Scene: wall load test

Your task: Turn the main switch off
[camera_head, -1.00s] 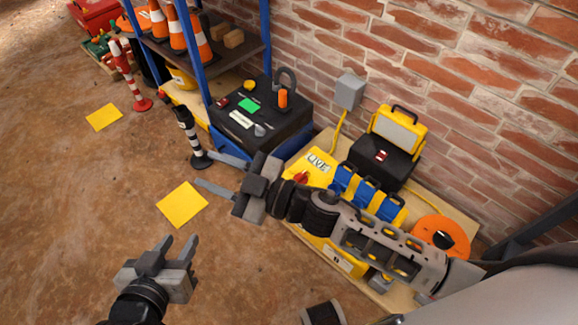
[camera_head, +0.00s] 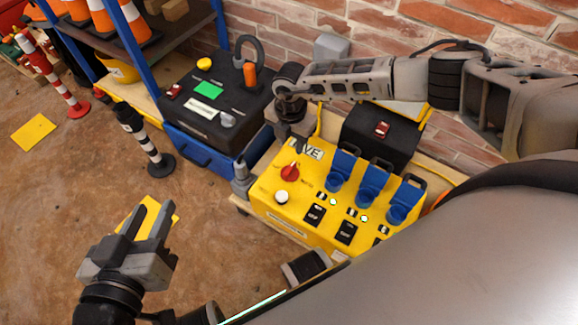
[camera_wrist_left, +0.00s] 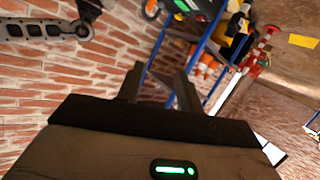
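The yellow power box (camera_head: 265,208) stands low by the wall with a LIVE label (camera_head: 313,152). Its red rotary knob (camera_head: 290,173), likely the main switch, is on the upper left of the top face. My right gripper (camera_head: 301,146) points down just above the knob and by the label, seemingly apart from the knob; its finger opening is hidden by the viewing angle. My left gripper (camera_head: 147,218) is open and empty over the floor at lower left. Its spread fingers also show in the left wrist view (camera_wrist_left: 160,88).
The box carries a white button (camera_head: 282,197), several black switches, green lights and blue-capped sockets (camera_head: 375,175). A black-topped blue case (camera_head: 195,147) stands to its left, a black case (camera_head: 370,138) behind. A striped post (camera_head: 146,145) stands on the floor. Open floor lies left.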

